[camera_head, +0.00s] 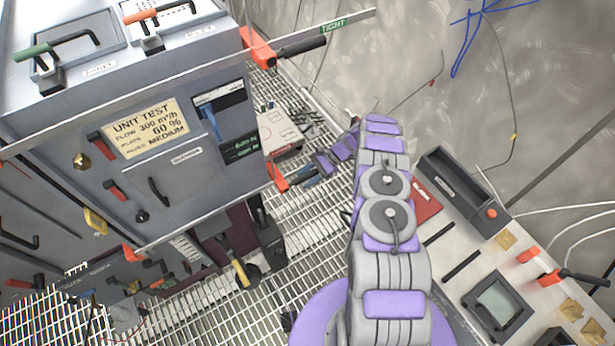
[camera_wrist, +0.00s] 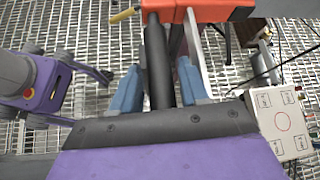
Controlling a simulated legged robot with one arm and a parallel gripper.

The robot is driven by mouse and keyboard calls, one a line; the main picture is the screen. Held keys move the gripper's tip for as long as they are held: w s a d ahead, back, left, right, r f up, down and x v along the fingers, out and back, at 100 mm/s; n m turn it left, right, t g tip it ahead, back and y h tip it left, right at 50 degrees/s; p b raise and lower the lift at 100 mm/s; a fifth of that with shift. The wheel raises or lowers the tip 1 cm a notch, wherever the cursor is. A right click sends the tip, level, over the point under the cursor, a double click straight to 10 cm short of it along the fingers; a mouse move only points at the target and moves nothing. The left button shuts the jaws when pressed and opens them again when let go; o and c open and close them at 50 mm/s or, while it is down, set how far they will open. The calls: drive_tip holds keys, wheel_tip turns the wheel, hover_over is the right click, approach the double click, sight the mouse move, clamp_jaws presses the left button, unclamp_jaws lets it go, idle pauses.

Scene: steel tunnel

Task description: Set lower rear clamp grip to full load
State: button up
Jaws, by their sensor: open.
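The lower rear clamp (camera_head: 277,176) is orange-red and sits on the end of the unit's lower rail, beside my gripper (camera_head: 309,178). In the wrist view the orange clamp body (camera_wrist: 205,12) crosses the top, with its black grip (camera_wrist: 158,60) pointing toward me. My gripper (camera_wrist: 158,88) is open, with one blue finger on each side of the black grip. The grip lies between the fingers; I cannot tell if either finger touches it. A grey bar (camera_wrist: 194,50) runs beside the grip near the right finger. No load marking on the lower clamp is readable.
The upper clamp (camera_head: 258,46) with a black grip and a "TIGHT" label is above. The grey test unit (camera_head: 180,160) stands left. A white box (camera_wrist: 284,122) is right of my gripper. A console (camera_head: 520,260) is at right. The floor is open grating (camera_head: 315,235).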

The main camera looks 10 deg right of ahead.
sight(305, 175)
drive_tip(key=shift+w+r, duration=0.1)
drive_tip(key=shift+r, duration=0.1)
drive_tip(key=shift+a+r+t+h+p, duration=0.1)
drive_tip(key=shift+r+t+h+p, duration=0.2)
drive_tip(key=shift+r+h+p, duration=0.55)
drive_tip(key=shift+a+r+n+t+h, duration=0.15)
drive_tip(key=shift+a+r+t+h, duration=0.15)
drive_tip(key=shift+r+h, duration=0.55)
drive_tip(key=shift+a+r+n+t+h, duration=0.15)
drive_tip(key=shift+r+t+h, duration=0.3)
drive_tip(key=shift+h, duration=0.65)
drive_tip(key=shift+r, duration=0.45)
drive_tip(key=p+v, duration=0.2)
drive_tip(key=v, duration=1.5)
drive_tip(key=s+a+r+n+g+h, duration=0.1)
drive_tip(key=s+a+r+n, duration=0.1)
drive_tip(key=s+r, duration=0.4)
drive_tip(key=shift+s+a+r+n, duration=0.35)
drive_tip(key=shift+a+r+n, duration=0.05)
drive_tip(key=shift+r, duration=1.25)
